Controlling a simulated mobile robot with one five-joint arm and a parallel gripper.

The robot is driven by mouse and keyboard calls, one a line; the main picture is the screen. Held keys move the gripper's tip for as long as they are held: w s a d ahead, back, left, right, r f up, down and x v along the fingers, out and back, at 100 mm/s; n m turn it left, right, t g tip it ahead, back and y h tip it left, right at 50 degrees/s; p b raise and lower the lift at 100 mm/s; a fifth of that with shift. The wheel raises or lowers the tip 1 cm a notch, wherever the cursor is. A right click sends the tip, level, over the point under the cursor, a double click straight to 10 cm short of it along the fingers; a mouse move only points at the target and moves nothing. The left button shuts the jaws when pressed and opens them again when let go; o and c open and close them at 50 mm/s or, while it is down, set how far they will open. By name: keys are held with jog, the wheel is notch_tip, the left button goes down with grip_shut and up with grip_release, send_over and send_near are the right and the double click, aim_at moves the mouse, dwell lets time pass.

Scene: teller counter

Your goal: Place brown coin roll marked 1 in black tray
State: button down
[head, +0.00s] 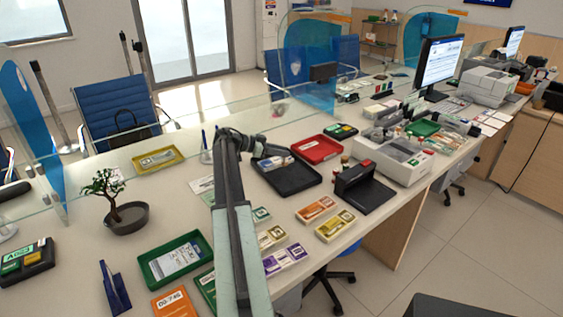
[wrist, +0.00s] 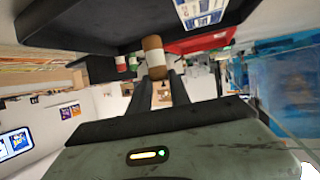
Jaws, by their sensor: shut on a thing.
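My gripper (wrist: 160,82) is shut on a brown coin roll (wrist: 155,58) with a pale band, held between the fingertips in the wrist view. Any mark on the roll is too small to read. The black tray (wrist: 95,28) fills the top of the wrist view, close to the roll. In the head view, my gripper (head: 258,150) is at the far left edge of the black tray (head: 291,184). The tray holds pale cards or packs at its far side. The roll is not clear in the head view, and I cannot tell whether it touches the tray.
A red tray (head: 318,150) stands right behind the black tray. A black stand (head: 362,190) and a white machine (head: 395,156) are to the right. Colored packs (head: 316,209) lie in front. A green tray (head: 176,259), a plant (head: 127,215) and a yellow tray (head: 157,159) are left.

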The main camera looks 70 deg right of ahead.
jog(key=shift+w+d+f+b, duration=0.1)
jog(key=shift+f+b, duration=1.85)
jog(key=shift+r, duration=0.2)
jog(key=shift+f, duration=0.2)
jog(key=c, duration=1.2)
grip_release()
jog(key=shift+r, duration=0.1)
